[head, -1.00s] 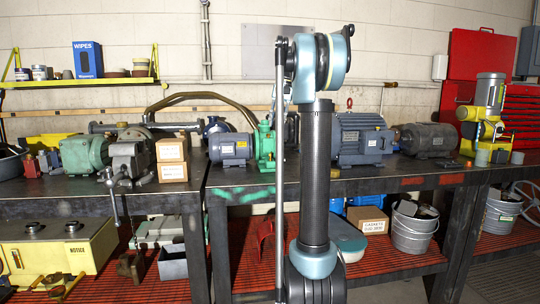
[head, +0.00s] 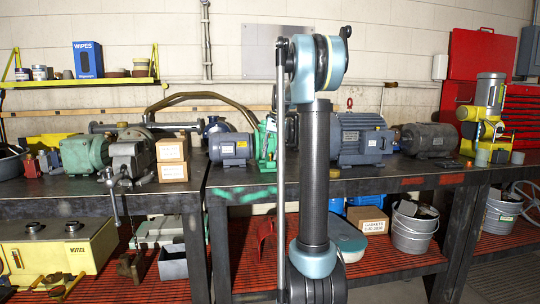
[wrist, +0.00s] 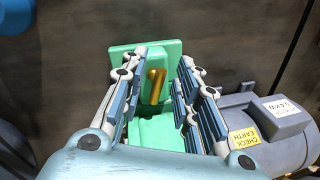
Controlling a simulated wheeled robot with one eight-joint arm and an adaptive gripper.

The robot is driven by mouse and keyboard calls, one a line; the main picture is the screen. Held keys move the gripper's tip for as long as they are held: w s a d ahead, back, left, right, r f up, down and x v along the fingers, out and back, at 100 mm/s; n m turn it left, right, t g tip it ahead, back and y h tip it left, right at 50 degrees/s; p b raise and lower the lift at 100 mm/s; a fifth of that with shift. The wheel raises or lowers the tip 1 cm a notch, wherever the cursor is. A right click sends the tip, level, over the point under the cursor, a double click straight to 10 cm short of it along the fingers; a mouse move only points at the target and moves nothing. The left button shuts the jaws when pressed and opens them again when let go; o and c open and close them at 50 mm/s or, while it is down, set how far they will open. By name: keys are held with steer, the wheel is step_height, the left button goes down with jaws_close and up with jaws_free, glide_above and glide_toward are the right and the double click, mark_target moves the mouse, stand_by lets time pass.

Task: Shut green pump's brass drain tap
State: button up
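The green pump (head: 268,145) stands on the bench in the head view, partly hidden behind my arm. In the wrist view the green pump (wrist: 158,132) lies below my gripper, with a flat green base plate (wrist: 122,60) beyond. The brass drain tap (wrist: 156,87) shows as a short, bent gold lever, slightly slanted and mostly upright in the picture. My gripper (wrist: 161,68) is open, one finger on each side of the tap, with gaps between. Whether the fingers touch the pump is unclear. The tap cannot be made out in the head view.
A blue-grey motor (wrist: 265,125) with a "CHECK EARTH" label sits close right of my gripper in the wrist view. A small motor (head: 231,149) and a larger motor (head: 362,138) flank the pump on the bench (head: 390,180). Bare bench lies beyond the pump.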

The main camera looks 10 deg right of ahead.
jaws_close()
steer(key=shift+a+m, duration=0.1)
steer(key=shift+m, duration=0.3)
steer(key=m, duration=0.4)
steer(key=m+t, duration=0.1)
steer(key=shift+w+a+m+h, duration=0.2)
steer(key=shift+a+m+h, duration=0.2)
steer(key=m, duration=0.4)
steer(key=shift+w+a+t+h, duration=0.15)
steer(key=shift+w+t+h, duration=0.05)
steer(key=shift+t+h, duration=0.1)
steer(key=shift+w+m+h, duration=0.15)
steer(key=shift+m+h, duration=0.05)
steer(key=shift+m, duration=0.85)
steer(key=shift+w+m+h, duration=0.1)
steer(key=shift+m+h, duration=0.1)
steer(key=shift+m, duration=0.85)
